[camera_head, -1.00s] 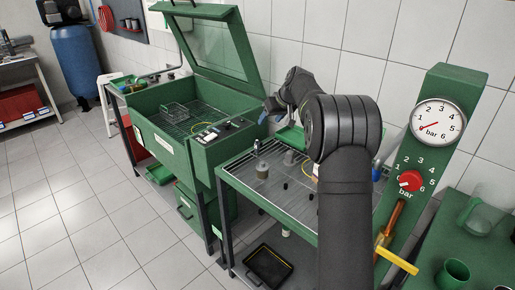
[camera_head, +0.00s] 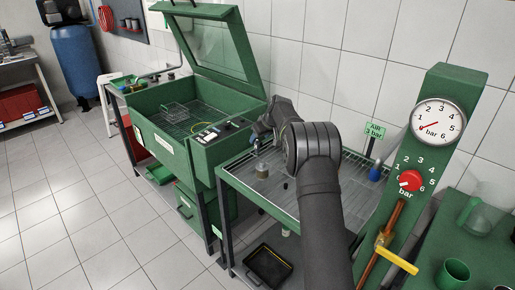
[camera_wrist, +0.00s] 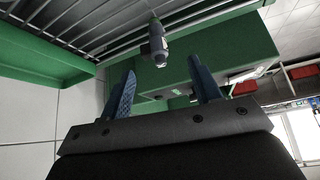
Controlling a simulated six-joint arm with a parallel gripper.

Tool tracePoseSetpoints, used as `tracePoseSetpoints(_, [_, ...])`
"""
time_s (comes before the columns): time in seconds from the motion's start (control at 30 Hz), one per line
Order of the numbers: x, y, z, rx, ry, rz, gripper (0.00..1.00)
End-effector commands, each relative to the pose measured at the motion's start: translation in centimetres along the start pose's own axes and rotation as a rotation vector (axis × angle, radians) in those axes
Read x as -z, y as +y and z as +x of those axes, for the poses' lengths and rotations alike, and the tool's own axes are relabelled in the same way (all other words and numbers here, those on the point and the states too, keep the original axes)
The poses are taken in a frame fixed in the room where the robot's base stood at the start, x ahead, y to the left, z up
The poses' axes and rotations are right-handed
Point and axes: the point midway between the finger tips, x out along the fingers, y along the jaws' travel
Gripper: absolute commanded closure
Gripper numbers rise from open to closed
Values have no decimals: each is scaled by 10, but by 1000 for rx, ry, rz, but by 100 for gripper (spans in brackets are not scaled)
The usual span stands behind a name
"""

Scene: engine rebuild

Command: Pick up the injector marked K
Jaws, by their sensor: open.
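In the wrist view my gripper (camera_wrist: 164,84) is open and empty, with its two blue fingers apart. A small grey cylindrical part (camera_wrist: 157,42), possibly an injector, shows beyond and between the fingertips, apart from them, against the slatted surface. No letter K is readable on it. In the head view my gripper (camera_head: 257,132) is small and partly hidden by my arm, above the left part of the slatted bench (camera_head: 245,184). A grey-brown cylinder (camera_head: 262,170) stands upright on the bench just below it. I cannot tell whether it is the same part.
A green washing cabinet (camera_head: 160,145) with a raised lid stands left of the bench. A gauge column (camera_head: 452,90) with a red knob stands at right. A small dark piece (camera_head: 285,185) lies on the slats. A green air sign (camera_head: 375,130) stands at the back.

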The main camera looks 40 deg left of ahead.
Motion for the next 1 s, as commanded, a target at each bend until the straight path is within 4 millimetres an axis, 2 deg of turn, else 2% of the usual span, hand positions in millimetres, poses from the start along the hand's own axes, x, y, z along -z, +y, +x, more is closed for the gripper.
tracePoseSetpoints(0.4, [-1, 6, 46, 1, -1, 0, 42])
tracePoseSetpoints(0.73, [0, 6, 51, 0, 0, 1, 42])
tracePoseSetpoints(0.77, [0, 6, 51, 0, 0, 1, 44])
tracePoseSetpoints(1.0, [-1, 6, 51, 0, 0, 1, 90])
